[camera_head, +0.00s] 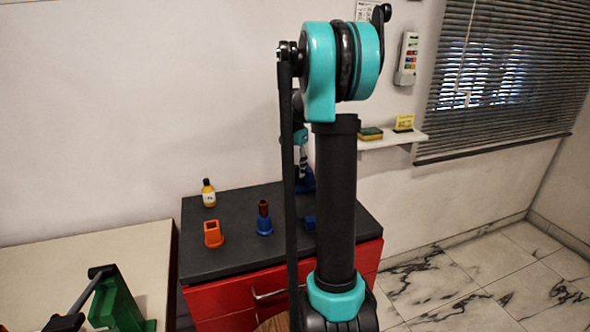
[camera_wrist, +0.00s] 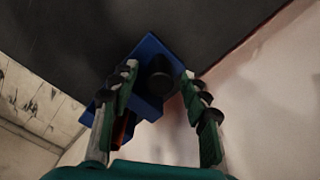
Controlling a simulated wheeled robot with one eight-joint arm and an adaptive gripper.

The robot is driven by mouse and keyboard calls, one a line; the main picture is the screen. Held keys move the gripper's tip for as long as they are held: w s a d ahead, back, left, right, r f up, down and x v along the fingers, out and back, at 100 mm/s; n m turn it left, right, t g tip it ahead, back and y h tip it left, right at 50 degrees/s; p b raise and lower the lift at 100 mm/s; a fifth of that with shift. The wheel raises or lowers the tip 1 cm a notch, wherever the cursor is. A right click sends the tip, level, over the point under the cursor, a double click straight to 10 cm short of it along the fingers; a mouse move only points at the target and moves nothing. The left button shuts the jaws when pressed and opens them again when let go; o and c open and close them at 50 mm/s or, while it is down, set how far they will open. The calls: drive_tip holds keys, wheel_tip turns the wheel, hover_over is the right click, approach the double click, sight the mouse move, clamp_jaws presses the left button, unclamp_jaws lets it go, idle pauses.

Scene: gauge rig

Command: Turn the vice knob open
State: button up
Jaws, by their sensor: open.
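In the wrist view, a blue block-shaped body (camera_wrist: 148,52), which looks like the vice, has a dark round knob (camera_wrist: 160,82) on it. My gripper (camera_wrist: 160,72) is open, with one green, dark-padded finger on each side of the knob. I cannot tell whether either finger touches it. A red-orange part (camera_wrist: 123,128) shows beside the left finger. In the head view, a blue piece (camera_head: 306,181) at the back of the dark cabinet top is mostly hidden by my arm, and the knob cannot be made out there.
The dark cabinet top (camera_head: 235,258) holds a yellow bottle (camera_head: 209,194), an orange square-holed fixture (camera_head: 213,234) and a blue holder (camera_head: 264,227) with a brown-red piece. A green device (camera_head: 117,302) stands on the pale table (camera_head: 140,250). A wall shelf (camera_head: 385,140) is behind my arm.

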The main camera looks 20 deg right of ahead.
drive_tip(key=shift+f, duration=0.25)
clamp_jaws()
drive_tip(key=shift+n, duration=1.5)
unclamp_jaws()
